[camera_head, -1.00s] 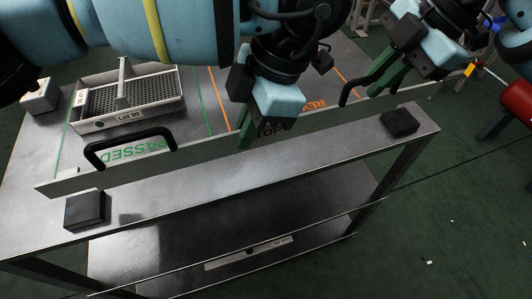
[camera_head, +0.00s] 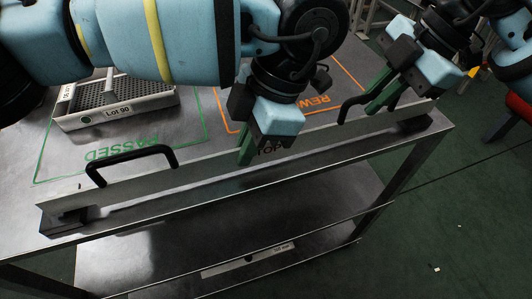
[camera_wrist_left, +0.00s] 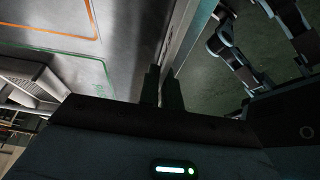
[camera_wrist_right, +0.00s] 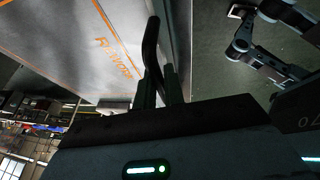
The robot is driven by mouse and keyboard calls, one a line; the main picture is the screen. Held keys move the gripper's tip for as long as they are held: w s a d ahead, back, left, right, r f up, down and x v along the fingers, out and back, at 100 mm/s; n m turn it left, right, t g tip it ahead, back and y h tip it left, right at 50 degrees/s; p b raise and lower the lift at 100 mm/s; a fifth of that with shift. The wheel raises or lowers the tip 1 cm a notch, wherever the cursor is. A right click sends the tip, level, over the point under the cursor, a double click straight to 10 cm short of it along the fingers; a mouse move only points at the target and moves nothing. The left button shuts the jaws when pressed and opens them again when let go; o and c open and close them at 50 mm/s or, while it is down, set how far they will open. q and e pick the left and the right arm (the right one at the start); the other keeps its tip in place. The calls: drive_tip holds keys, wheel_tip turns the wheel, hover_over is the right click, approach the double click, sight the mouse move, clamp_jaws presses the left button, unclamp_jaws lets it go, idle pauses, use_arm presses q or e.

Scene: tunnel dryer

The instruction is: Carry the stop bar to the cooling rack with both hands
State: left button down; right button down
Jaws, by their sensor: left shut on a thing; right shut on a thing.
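The stop bar (camera_head: 200,174) is a long grey bar on edge with two black loop handles, the left one (camera_head: 130,160) standing clear. It runs along the table's front edge. Its left end overlaps a black block (camera_head: 62,224) and its right end meets another (camera_head: 414,123); I cannot tell whether it bears on them. My left gripper (camera_head: 246,150) is shut on the bar near its middle, beside partly covered lettering. No cooling rack is identifiable.
The steel table (camera_head: 290,165) has green PASSED and orange REWORK outlines. A perforated tray marked Lot 90 (camera_head: 118,110) stands at the back left. A lower shelf (camera_head: 160,262) holds a pale strip (camera_head: 247,260). Open green floor (camera_head: 440,220) lies to the right.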

use_arm(q)
drive_tip(key=c, duration=2)
unclamp_jaws()
drive_tip(key=shift+f, duration=0.35)
drive_tip(key=shift+c, duration=0.2)
use_arm(e)
drive_tip(key=c, duration=1.9)
unclamp_jaws()
drive_tip(key=shift+f, duration=0.4)
drive_tip(key=shift+c, duration=0.2)
use_arm(q)
drive_tip(key=o, duration=0.4)
drive_tip(key=shift+r, duration=0.15)
use_arm(e)
drive_tip(key=o, duration=0.4)
drive_tip(key=shift+r, duration=0.15)
use_arm(q)
drive_tip(key=shift+o, duration=0.2)
use_arm(e)
drive_tip(key=shift+o, duration=0.2)
use_arm(q)
drive_tip(key=shift+r, duration=0.1)
drive_tip(key=v, duration=1.1)
drive_tip(key=shift+r, duration=0.4)
drive_tip(key=shift+w+d, duration=0.1)
use_arm(e)
drive_tip(key=shift+r, duration=0.1)
drive_tip(key=v, duration=1.2)
